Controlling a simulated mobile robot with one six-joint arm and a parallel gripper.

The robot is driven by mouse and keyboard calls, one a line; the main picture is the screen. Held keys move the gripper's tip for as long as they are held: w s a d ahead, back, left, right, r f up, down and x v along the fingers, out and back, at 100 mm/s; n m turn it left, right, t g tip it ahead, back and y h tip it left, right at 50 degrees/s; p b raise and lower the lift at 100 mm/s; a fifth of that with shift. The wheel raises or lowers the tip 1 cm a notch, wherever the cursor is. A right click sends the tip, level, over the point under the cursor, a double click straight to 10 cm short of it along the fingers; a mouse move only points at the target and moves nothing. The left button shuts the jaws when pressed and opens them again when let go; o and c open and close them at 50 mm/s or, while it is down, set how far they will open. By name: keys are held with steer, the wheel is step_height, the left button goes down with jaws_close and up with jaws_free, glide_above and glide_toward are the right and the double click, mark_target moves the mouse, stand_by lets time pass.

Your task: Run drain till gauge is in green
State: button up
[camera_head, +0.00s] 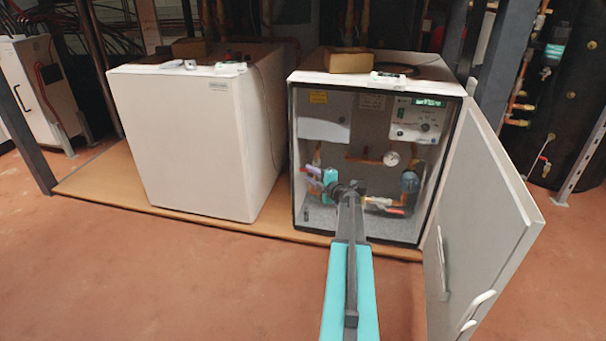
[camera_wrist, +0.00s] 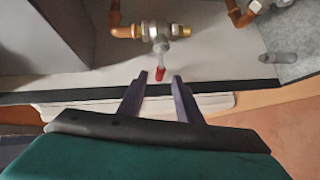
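The open heat pump cabinet (camera_head: 324,238) holds a round white gauge (camera_head: 391,158) on its copper pipework; its needle and green band are too small to read. In the wrist view, a brass and grey valve (camera_wrist: 158,38) has a small lever with a red tip (camera_wrist: 160,74). My gripper (camera_wrist: 160,78) is open, with its dark fingers spread on either side of the red tip. I see no contact, and the depth between them is unclear. In the head view, my arm reaches into the lower cabinet and hides some pipework; the fingertips are hard to make out.
The cabinet door (camera_head: 483,225) stands open on the right, close to my arm. A closed white cabinet (camera_head: 185,145) stands to the left. A control panel (camera_head: 418,119) with a lit display is inside, above the gauge. The floor (camera_head: 170,285) in front is clear.

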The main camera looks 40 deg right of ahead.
mark_target(305, 171)
steer(key=shift+b+x, duration=0.9)
steer(key=shift+x, duration=1.85)
steer(key=shift+c, duration=0.5)
jaws_close()
